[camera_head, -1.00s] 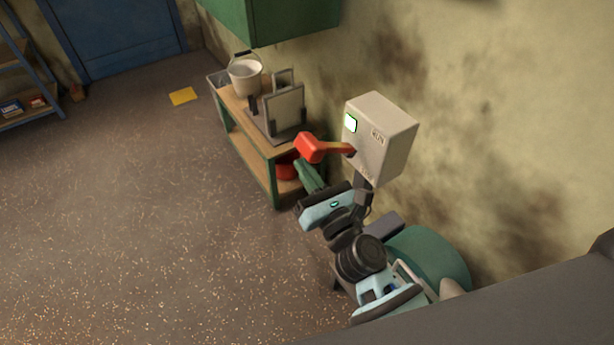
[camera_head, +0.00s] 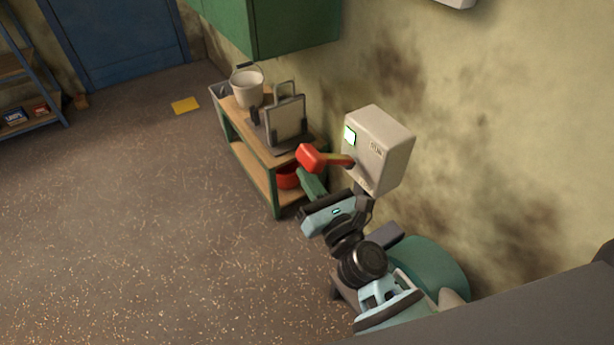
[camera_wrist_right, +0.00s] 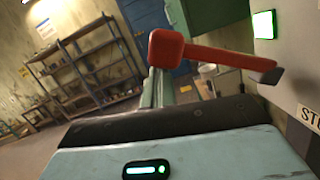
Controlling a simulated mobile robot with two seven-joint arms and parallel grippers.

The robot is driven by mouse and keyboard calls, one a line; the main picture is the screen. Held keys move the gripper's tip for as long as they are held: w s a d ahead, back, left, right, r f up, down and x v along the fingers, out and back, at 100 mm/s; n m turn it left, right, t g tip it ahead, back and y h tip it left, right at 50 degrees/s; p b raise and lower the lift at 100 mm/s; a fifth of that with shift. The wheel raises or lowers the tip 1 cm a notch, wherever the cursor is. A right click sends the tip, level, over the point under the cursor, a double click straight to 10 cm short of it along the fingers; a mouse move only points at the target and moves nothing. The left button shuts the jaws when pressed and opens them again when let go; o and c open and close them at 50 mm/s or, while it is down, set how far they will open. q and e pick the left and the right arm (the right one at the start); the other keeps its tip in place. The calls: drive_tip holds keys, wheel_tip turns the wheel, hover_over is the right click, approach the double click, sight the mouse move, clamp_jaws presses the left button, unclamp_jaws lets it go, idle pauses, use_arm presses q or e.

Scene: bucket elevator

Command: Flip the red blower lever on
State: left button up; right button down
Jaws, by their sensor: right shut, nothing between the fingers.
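The red blower lever (camera_head: 311,158) sticks out to the left, roughly level, from a pale control box (camera_head: 377,150) on the wall. My right gripper (camera_head: 312,182) is shut and empty, just below the lever's red end. In the right wrist view the lever (camera_wrist_right: 215,55) crosses above and beyond my shut fingers (camera_wrist_right: 158,88); I cannot tell whether they touch it. A partly cut-off label beginning "ST" (camera_wrist_right: 309,117) shows low on the box. My left gripper is not in view.
A wooden-topped bench (camera_head: 232,108) with a white bucket (camera_head: 246,88) and a red pot (camera_head: 288,177) stands behind the gripper. A green cabinet (camera_head: 270,28) hangs above it. A green rounded housing (camera_head: 432,268) sits below the box. The floor at left is open.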

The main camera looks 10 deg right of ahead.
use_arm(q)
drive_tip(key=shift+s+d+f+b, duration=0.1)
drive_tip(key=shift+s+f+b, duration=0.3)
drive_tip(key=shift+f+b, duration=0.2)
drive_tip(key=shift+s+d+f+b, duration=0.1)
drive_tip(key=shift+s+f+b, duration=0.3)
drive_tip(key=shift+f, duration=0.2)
use_arm(e)
drive_tip(key=v, duration=0.7)
drive_tip(key=shift+s, duration=0.3)
drive_tip(key=shift+d, duration=0.1)
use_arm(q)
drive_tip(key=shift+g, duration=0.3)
